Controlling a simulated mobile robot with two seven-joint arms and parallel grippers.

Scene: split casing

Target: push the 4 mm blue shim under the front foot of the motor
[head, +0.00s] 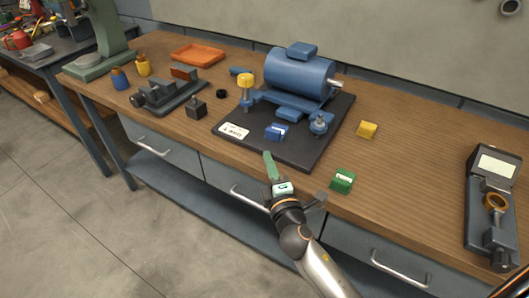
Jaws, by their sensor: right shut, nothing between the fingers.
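The blue motor (298,75) stands on a dark base plate (300,155) on the bench. The blue shim (276,132) has a pale label and lies on the plate, in front of the motor's near side. It looks apart from the motor's foot, a small blue block (288,115); any gap under the foot is too small to see. My right gripper (266,155) is shut and empty, its narrow green fingers pointing at the plate's front edge, a little short of the blue shim in the picture. My left gripper is not in view.
A green labelled block (342,180) and a yellow block (367,130) lie right of the plate. A bolt (318,122) and a yellow knob (246,80) stand beside the motor. A vise (168,95) is left; a gauge (490,195) is far right.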

